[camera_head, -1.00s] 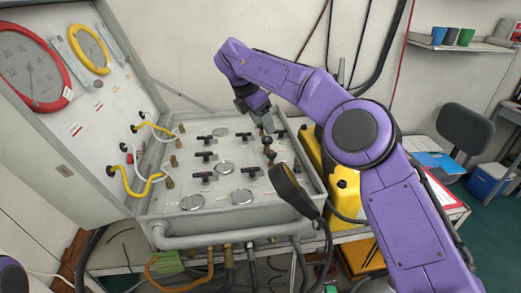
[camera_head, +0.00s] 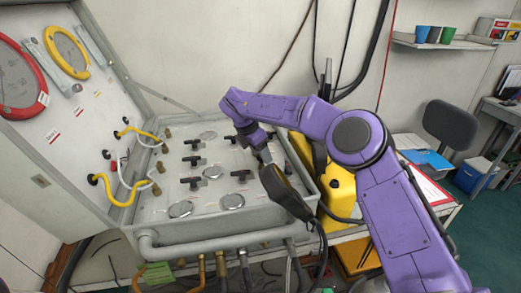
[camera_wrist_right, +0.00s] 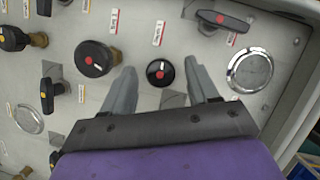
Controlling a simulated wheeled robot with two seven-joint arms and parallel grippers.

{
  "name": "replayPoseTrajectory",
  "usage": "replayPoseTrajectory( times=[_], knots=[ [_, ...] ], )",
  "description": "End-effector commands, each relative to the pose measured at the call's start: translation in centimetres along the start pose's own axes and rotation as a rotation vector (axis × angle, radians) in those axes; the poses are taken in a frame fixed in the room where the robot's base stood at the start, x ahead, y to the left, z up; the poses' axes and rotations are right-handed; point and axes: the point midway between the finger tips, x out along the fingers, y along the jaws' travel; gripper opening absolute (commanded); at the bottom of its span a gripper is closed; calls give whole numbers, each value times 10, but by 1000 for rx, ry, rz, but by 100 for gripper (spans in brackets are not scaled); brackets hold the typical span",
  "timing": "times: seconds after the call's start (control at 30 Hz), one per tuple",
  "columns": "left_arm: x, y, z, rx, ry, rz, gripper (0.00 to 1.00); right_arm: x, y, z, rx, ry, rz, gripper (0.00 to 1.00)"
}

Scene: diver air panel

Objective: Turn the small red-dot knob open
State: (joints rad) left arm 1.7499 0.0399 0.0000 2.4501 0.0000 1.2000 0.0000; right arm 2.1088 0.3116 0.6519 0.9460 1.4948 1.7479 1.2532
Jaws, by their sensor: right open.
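The small red-dot knob (camera_wrist_right: 160,73) is round and black, with a white mark, on the grey panel in the right wrist view. My right gripper (camera_wrist_right: 160,88) is open, with one finger on either side of the knob in that picture. I cannot tell whether the fingertips touch it or hover above the panel. A larger black knob (camera_wrist_right: 95,58) with a red dot sits just left of the left finger. In the head view my right gripper (camera_head: 264,154) is over the panel's right part, and the small knob cannot be made out there. My left gripper is out of view.
Black T-handles (camera_head: 194,183) and round silver gauges (camera_head: 232,201) cover the panel (camera_head: 160,222). In the wrist view a T-handle (camera_wrist_right: 222,20) and a gauge (camera_wrist_right: 250,70) lie right of the fingers. A black handset (camera_head: 287,193) hangs at the panel's front right.

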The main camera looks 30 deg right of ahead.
Motion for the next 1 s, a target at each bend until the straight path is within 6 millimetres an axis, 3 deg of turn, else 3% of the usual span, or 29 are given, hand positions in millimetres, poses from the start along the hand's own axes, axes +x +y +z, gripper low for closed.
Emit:
replayPoseTrajectory(
  times=[0.2,0.27,0.37,0.4,0.67,1.0],
  knots=[
    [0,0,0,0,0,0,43,2,0,0,0,0,-1,59],
    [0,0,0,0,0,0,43,1,0,0,0,0,-1,43],
    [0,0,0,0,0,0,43,1,0,0,0,0,-1,10],
    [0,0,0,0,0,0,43,1,0,0,0,0,-1,5],
    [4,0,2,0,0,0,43,2,0,-1,-19,0,7,5],
    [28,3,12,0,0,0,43,6,-2,-1,-191,0,81,5]
  ],
)
